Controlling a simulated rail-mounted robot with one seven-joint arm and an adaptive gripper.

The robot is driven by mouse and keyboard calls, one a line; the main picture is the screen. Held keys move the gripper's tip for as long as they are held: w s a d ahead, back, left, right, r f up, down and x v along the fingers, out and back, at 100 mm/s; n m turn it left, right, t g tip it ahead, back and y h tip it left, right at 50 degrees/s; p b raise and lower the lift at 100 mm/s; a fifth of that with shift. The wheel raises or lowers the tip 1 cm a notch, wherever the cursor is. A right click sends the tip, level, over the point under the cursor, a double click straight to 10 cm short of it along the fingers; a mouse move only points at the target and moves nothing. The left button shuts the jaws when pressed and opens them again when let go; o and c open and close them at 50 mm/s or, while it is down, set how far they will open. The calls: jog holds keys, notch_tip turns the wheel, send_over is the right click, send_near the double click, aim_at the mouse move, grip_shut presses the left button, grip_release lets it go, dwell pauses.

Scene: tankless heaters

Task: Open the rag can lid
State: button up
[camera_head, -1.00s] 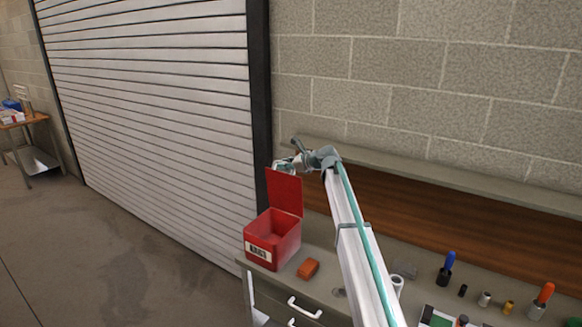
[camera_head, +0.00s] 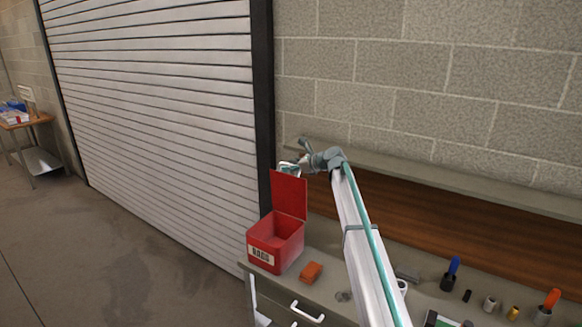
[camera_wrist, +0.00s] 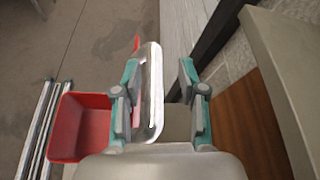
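The red rag can (camera_head: 262,255) stands at the left end of the counter, with a white label on its front. Its red lid (camera_head: 289,194) is raised, standing roughly upright at the back, and the can's inside shows. My gripper (camera_head: 290,168) is at the lid's top edge. In the wrist view, my gripper's two fingers (camera_wrist: 162,95) are apart. A pale metal loop (camera_wrist: 154,95), apparently the lid's handle, lies between them, close to the left finger, with a gap to the right finger. The can's open box (camera_wrist: 80,127) shows at the left.
An orange block (camera_head: 311,272) lies on the counter right of the can. Several small items, including a blue-handled tool (camera_head: 452,270) and an orange-handled one (camera_head: 550,300), stand farther right. A shutter door (camera_head: 150,100) and block wall (camera_head: 430,80) are behind.

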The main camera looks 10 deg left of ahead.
jog(key=v, duration=1.2)
